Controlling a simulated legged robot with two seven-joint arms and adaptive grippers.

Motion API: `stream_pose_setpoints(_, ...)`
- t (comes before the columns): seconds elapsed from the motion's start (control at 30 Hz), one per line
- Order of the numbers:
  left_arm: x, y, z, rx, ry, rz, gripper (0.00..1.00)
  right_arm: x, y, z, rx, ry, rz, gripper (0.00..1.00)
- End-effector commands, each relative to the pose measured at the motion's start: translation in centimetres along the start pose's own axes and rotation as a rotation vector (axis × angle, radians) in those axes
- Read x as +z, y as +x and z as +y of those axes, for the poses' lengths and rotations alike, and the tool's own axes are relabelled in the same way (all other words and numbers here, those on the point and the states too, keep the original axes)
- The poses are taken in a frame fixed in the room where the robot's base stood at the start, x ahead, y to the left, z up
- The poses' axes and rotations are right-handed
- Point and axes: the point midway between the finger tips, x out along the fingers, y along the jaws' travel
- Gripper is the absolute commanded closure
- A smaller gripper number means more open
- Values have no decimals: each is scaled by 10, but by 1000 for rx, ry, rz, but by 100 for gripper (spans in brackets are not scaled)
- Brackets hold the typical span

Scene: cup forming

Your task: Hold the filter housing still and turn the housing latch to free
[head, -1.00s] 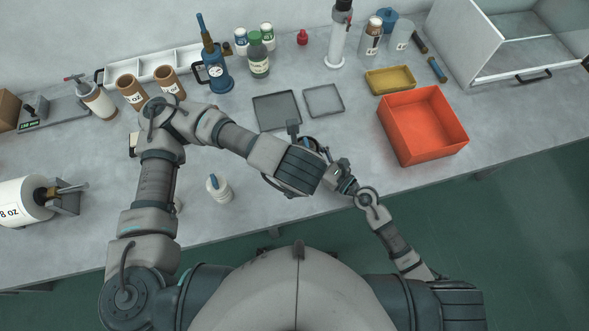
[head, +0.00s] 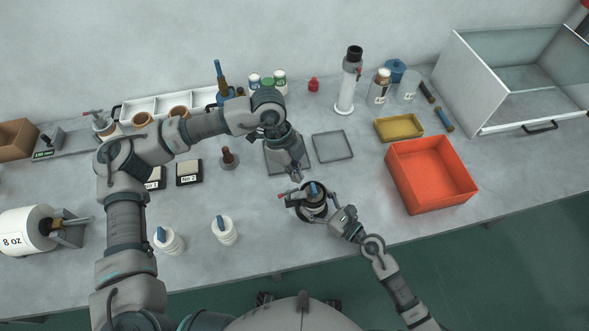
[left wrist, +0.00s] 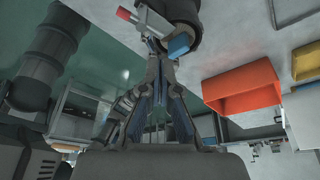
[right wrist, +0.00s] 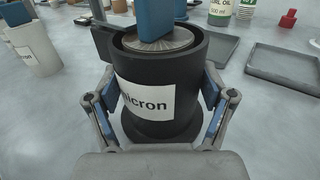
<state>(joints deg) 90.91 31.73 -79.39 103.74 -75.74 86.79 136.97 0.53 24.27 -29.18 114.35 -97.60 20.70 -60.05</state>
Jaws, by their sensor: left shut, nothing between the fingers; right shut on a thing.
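The filter housing (head: 316,211) is a dark upright cylinder on the bench with a blue-handled filter (head: 313,188) in its top. In the right wrist view, the housing (right wrist: 165,121) has a white label ending in "icron". My right gripper (head: 331,213) is shut on its sides. The housing latch (head: 290,194) is a grey lever with a red tip, pointing left from the rim. It also shows in the left wrist view (left wrist: 145,20). My left gripper (head: 297,177) is shut and empty, just behind the latch; I cannot tell whether it touches.
Grey trays (head: 333,146) lie behind the housing, one partly under my left gripper. An orange bin (head: 432,174) stands to the right, with a yellow tray (head: 399,128) behind it. White blue-topped filters (head: 224,230) stand front left. The bench between them and the housing is clear.

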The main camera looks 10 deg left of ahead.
Motion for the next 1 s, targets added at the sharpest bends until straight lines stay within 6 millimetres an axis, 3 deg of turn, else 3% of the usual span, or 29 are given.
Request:
stream_pose_setpoints(0.2, 0, 40, 1, 2, 2, -1, 100, -1, 0, 0, 1, 0, 2, 75)
stream_pose_setpoints(0.4, 0, 59, 0, 0, 3, -2, 100, -1, 0, 0, 0, 0, 2, 75)
stream_pose_setpoints(1.0, 0, 62, 0, 0, 3, -2, 100, -1, 0, 0, -1, -1, 2, 75)
